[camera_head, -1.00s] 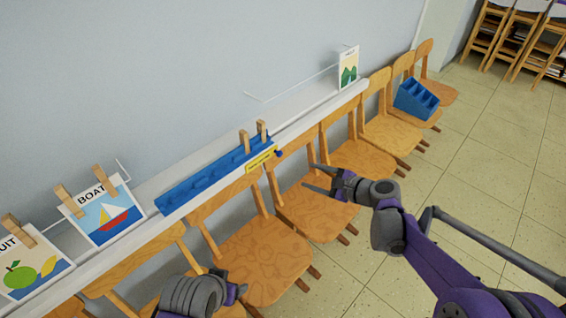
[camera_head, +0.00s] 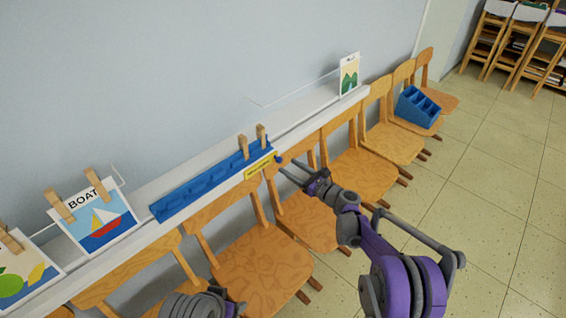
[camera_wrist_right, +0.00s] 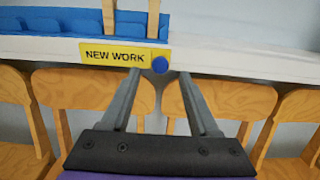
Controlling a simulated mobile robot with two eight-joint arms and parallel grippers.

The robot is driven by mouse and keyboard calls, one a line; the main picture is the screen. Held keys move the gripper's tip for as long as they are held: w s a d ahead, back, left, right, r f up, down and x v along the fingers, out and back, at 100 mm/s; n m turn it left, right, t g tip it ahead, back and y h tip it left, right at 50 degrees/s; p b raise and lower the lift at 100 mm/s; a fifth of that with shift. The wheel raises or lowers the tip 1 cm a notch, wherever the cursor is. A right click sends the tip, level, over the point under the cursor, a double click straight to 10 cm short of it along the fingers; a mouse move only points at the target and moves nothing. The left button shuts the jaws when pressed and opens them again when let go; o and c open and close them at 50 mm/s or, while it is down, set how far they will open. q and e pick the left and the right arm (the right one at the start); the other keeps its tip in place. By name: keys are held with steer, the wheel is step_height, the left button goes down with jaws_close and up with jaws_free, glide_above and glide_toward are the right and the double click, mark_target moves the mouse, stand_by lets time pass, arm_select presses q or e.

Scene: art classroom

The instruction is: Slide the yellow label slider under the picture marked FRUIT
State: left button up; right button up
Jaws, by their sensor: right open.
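The yellow label slider (camera_head: 259,165), reading NEW WORK with a blue knob at its right end, sits on the front edge of the white ledge below the blue rack. It also shows in the right wrist view (camera_wrist_right: 115,54). My right gripper (camera_head: 286,165) is open close to the knob (camera_wrist_right: 160,65); in the wrist view the knob appears between the fingertips, and contact cannot be told. The picture with green and yellow fruit (camera_head: 22,275) is at the far left, its word cut off. My left gripper (camera_head: 232,306) is partly visible at the bottom edge, its jaws unclear.
The BOAT picture (camera_head: 95,217) stands between the fruit picture and the blue rack (camera_head: 205,182). Clothespins (camera_head: 243,145) stand at the rack's right end. Wooden chairs (camera_head: 245,265) line the wall under the ledge (camera_head: 300,128). A blue caddy (camera_head: 417,107) sits on one chair.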

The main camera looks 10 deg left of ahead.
mark_target(281, 161)
steer(key=shift+x, duration=2.15)
jaws_close()
